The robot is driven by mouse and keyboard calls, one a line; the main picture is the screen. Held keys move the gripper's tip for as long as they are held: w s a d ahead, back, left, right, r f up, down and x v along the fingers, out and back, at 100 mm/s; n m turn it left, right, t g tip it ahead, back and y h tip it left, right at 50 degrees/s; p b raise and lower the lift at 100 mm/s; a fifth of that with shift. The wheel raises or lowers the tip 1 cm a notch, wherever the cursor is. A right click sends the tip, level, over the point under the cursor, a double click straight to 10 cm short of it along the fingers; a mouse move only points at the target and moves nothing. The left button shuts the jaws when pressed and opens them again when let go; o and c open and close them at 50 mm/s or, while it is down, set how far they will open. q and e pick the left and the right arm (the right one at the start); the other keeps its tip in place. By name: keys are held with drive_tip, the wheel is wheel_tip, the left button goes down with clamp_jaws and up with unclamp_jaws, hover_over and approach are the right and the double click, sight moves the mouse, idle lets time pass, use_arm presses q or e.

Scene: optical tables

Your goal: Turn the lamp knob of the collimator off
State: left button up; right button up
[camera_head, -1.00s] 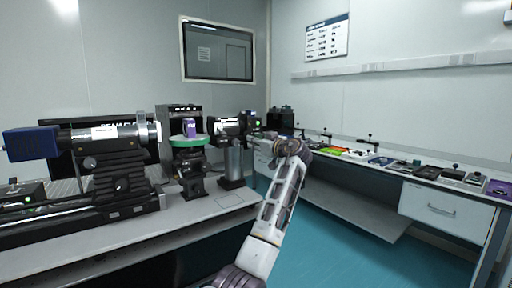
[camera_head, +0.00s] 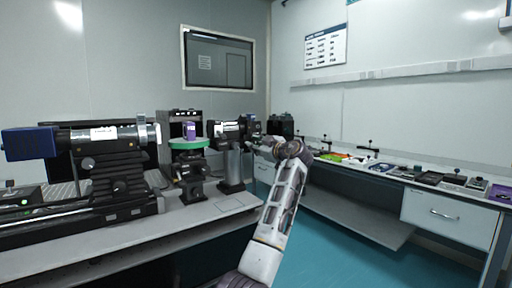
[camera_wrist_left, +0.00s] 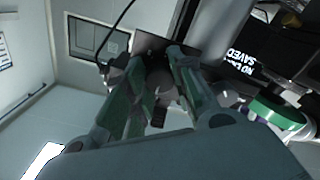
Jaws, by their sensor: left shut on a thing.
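The collimator (camera_head: 228,129) is a dark tube with a pale band on a grey post, right of the green round stage (camera_head: 188,144) with a purple block (camera_head: 189,130) on it. My left gripper (camera_head: 256,143) reaches in from the right at the collimator's rear end. In the left wrist view its two greenish fingers (camera_wrist_left: 165,58) close at a dark plate with a small round grey part. It is shut on what looks like the lamp knob, mostly hidden between the fingers. The knob's setting cannot be read. My right gripper is not in view.
A larger black instrument with a blue end (camera_head: 30,143) stands on the left bench (camera_head: 150,228). Dark boxes stand behind the collimator. A right-hand bench (camera_head: 400,182) carries several small parts along the wall. Teal floor lies open between the benches.

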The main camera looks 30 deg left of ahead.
use_arm(q)
drive_tip(key=shift+f, duration=0.15)
drive_tip(key=o, duration=1.1)
drive_tip(key=shift+c, duration=0.2)
drive_tip(key=shift+d, duration=0.15)
drive_tip(key=v, duration=1.1)
drive_tip(key=shift+d, duration=0.4)
drive_tip(key=shift+s, duration=0.1)
